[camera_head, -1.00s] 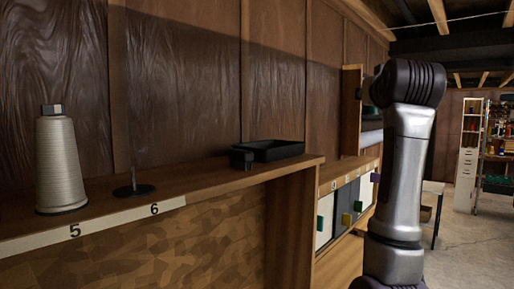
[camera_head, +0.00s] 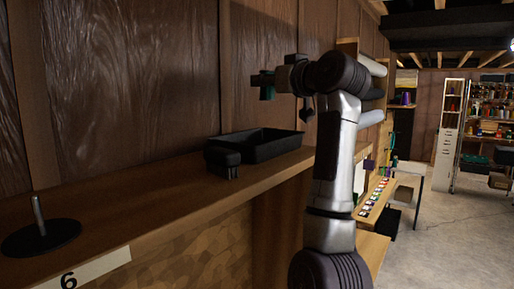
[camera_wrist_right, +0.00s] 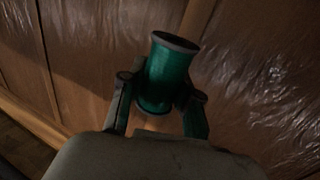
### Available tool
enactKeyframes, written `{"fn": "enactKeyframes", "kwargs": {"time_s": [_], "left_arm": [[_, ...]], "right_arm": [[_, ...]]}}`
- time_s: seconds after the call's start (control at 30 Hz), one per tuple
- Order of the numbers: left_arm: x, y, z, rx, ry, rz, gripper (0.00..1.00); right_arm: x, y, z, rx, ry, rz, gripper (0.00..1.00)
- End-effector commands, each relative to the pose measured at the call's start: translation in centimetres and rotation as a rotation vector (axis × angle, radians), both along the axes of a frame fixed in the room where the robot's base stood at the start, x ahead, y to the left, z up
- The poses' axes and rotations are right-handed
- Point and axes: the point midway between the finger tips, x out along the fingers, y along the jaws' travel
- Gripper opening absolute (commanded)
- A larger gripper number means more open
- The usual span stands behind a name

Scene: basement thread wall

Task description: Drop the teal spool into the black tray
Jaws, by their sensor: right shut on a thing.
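The teal spool (camera_wrist_right: 167,75) is held between the two fingers of my right gripper (camera_wrist_right: 160,100) in the right wrist view. In the head view my right gripper (camera_head: 272,82) is raised above the shelf, and a small teal part of the spool (camera_head: 267,93) shows at its tip. The black tray (camera_head: 268,146) sits on the wooden shelf below the gripper, with clear air between the spool and the tray. The tray's inside looks empty from here, though its floor is mostly hidden. My left gripper is not in view.
A spindle on a black round base (camera_head: 41,236) stands on the shelf (camera_head: 150,195) at the left, above label 6. A small black block (camera_head: 222,160) is at the tray's near left corner. The wood-panelled wall (camera_head: 150,80) rises right behind the shelf.

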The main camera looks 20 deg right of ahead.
Motion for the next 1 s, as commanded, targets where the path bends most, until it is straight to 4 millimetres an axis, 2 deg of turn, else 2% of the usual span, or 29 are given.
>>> {"fn": "enactKeyframes", "kwargs": {"time_s": [0.03, 0.17, 0.33, 0.6, 0.73, 0.77, 0.8, 0.9, 1.0], "left_arm": [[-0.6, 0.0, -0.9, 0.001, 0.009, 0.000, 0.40], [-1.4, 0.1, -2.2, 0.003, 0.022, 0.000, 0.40], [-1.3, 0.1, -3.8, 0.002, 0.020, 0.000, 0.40], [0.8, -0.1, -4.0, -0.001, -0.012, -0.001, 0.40], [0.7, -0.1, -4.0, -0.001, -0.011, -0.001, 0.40], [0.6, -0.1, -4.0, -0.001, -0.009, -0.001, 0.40], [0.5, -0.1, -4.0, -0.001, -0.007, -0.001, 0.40], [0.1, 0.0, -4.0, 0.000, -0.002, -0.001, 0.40], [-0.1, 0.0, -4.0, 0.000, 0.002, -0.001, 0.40]], "right_arm": [[0.0, 0.0, -1.0, 0.001, 0.001, 0.000, 0.08], [0.0, 0.0, -2.6, 0.001, 0.001, -0.001, 0.08], [0.0, 0.0, -4.5, 0.001, 0.001, 0.000, 0.08], [0.0, 0.0, -5.1, 0.000, 0.000, -0.002, 0.08], [0.0, 0.0, -5.1, 0.000, 0.001, -0.002, 0.08], [0.0, 0.0, -5.1, 0.000, 0.001, -0.002, 0.37], [0.0, 0.0, -5.1, 0.000, 0.001, -0.002, 0.44], [0.0, 0.0, -5.1, 0.000, 0.001, -0.002, 0.60], [0.0, 0.0, -5.1, 0.000, 0.001, -0.002, 0.61]]}}
